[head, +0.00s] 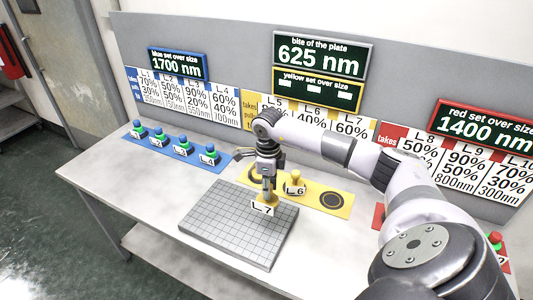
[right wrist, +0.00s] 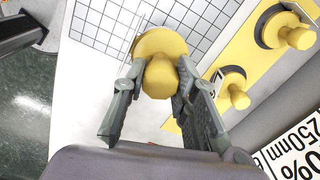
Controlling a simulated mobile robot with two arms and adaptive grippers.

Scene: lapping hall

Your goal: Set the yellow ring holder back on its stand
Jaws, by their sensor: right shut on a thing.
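My right gripper (head: 268,188) is shut on the yellow ring holder labelled L_7 (head: 265,203), upright over the right part of the grey gridded plate (head: 225,222). I cannot tell whether its base touches the plate. In the right wrist view, the fingers (right wrist: 152,92) close around the knob of the yellow holder (right wrist: 160,50). The yellow stand strip (head: 312,194) lies behind the plate. It has an empty dark ring mark (head: 333,200) at its right end, and holder L_6 (head: 294,185) stands beside that. My left gripper is not in view.
A red-strip holder (head: 495,240) is at the right, partly behind my right arm. A sign board (head: 240,60) rises behind the table. The table's left front (head: 140,190) is clear.

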